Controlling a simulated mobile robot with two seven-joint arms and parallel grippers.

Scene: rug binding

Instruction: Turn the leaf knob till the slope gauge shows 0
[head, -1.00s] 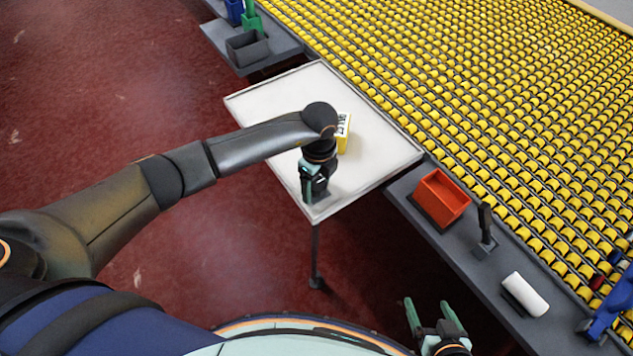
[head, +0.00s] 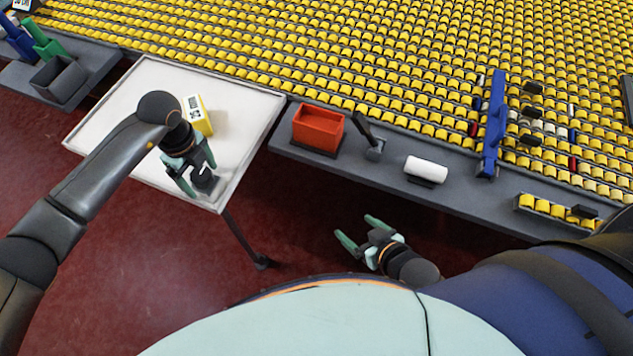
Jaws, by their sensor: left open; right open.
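The white leaf (head: 115,115) is a flat, rimmed panel at the left, on a thin leg. A yellow box with a black-and-white display, seemingly the slope gauge (head: 197,113), stands on it; its reading is too small to read. A dark knob with a pale mark, seemingly the leaf knob (head: 204,181), is at the leaf's near corner, partly hidden by my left gripper. My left gripper (head: 199,178) is open, with its fingers on either side of the knob; contact cannot be told. My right gripper (head: 354,228) is open and empty above the red floor, away from the leaf.
Rows of yellow rollers (head: 330,50) fill the back. A grey ledge (head: 455,193) carries a red bin (head: 318,128), a dark handle (head: 365,130) and a white roll (head: 427,169). A blue upright part (head: 492,125) stands farther right. Grey and green holders are at far left.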

